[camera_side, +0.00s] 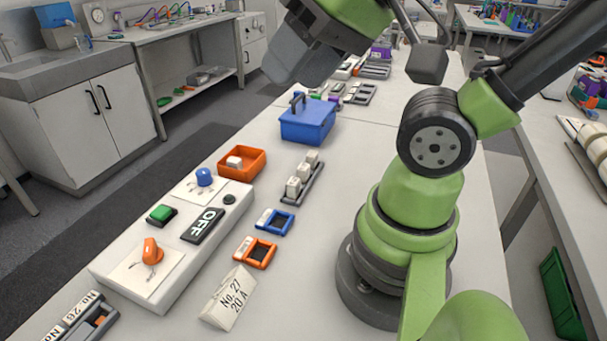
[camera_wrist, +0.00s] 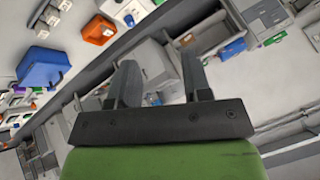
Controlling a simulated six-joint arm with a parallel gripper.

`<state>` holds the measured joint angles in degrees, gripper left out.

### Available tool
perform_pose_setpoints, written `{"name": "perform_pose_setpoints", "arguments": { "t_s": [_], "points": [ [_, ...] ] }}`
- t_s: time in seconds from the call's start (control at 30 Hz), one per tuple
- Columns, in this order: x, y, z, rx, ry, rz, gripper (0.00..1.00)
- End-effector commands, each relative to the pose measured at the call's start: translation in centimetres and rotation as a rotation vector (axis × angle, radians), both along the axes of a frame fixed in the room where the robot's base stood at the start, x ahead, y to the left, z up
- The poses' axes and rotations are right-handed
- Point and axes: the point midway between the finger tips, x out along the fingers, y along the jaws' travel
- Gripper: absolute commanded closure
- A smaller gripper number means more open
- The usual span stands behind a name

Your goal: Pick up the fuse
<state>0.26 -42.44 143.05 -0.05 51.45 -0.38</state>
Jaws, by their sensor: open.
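Three small white blocks stand in a dark narrow rack (camera_side: 315,190) mid-table; they look like fuses, but I cannot tell which piece is the task's fuse. Another whitish block (camera_side: 234,161) lies in an orange tray (camera_side: 252,170) to their left. In the wrist view the rack's white blocks (camera_wrist: 51,17) show at top left, with the orange tray (camera_wrist: 99,33) beside them. My gripper (camera_side: 287,68) is high above the table, apart from all these pieces. Its two grey fingers (camera_wrist: 160,80) are spread with nothing between them in the wrist view.
A blue box with a handle (camera_side: 307,125) stands behind the rack. A white panel (camera_side: 165,285) with an OFF sign, a blue knob, a green button and an orange knob is at left. Blue and orange empty frames (camera_side: 256,252) and a "No. 27 20 A" card (camera_side: 230,299) lie nearer.

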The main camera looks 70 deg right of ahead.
Motion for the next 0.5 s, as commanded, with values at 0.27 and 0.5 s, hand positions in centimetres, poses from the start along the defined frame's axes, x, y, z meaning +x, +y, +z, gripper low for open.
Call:
{"name": "perform_pose_setpoints", "arguments": {
  "t_s": [0.27, 0.5],
  "points": [
    [4.6, -4.0, -1.9, -0.154, 0.142, 0.015, 0.55],
    [8.7, -11.0, -7.2, -0.277, 0.342, 0.105, 0.55]
  ]
}}
